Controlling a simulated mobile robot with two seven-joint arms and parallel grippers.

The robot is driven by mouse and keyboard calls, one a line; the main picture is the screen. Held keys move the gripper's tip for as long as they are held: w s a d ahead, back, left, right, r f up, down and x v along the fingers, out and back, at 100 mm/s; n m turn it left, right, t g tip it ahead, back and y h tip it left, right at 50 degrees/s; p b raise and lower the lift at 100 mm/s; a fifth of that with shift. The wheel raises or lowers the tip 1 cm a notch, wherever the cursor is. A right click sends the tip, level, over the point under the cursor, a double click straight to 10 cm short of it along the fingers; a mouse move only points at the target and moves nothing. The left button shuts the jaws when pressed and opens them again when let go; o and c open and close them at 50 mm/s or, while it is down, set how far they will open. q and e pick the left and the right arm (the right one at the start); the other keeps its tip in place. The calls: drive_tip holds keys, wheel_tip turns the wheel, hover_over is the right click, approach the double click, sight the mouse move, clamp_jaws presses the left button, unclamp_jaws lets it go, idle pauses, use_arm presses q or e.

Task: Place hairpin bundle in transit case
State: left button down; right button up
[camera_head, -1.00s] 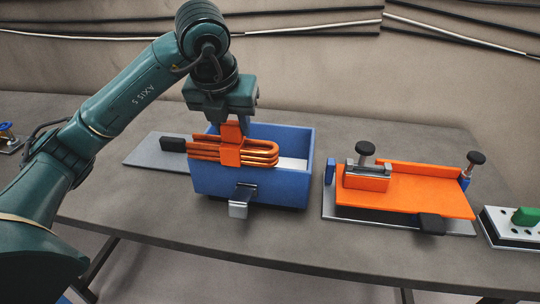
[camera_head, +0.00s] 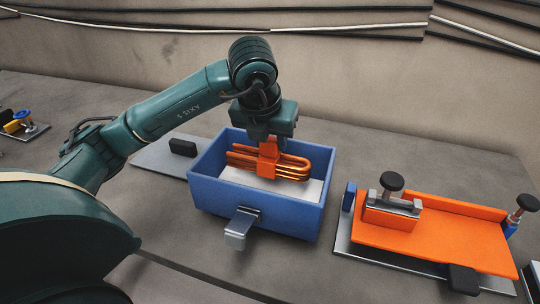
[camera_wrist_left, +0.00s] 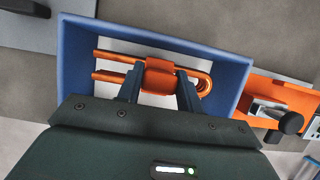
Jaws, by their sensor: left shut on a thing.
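The hairpin bundle (camera_head: 292,165) is a set of copper U-shaped tubes with an orange clip block (camera_head: 269,158) around it. My left gripper (camera_head: 270,140) is shut on the orange block. The bundle lies level inside the opening of the blue transit case (camera_head: 262,201), its bends pointing right. In the left wrist view the dark fingers (camera_wrist_left: 160,90) sit on either side of the block (camera_wrist_left: 159,74), with the case walls around the bundle. I cannot tell whether the bundle touches the case's pale floor (camera_head: 308,189). My right gripper is not in view.
A grey plate with a black block (camera_head: 183,147) lies left of the case. A latch (camera_head: 241,228) juts from the case front. An orange fixture (camera_head: 420,235) with black knobs stands at the right. A small blue and yellow device (camera_head: 20,122) is at the far left. Bare table lies behind the case.

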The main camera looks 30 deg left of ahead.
sight(270, 154)
use_arm(q)
wheel_tip(270, 154, down, 4)
drive_tip(key=shift+r, duration=0.1)
drive_tip(key=shift+f, duration=0.2)
drive_tip(key=c, duration=0.9)
unclamp_jaws()
drive_tip(key=shift+r, duration=0.1)
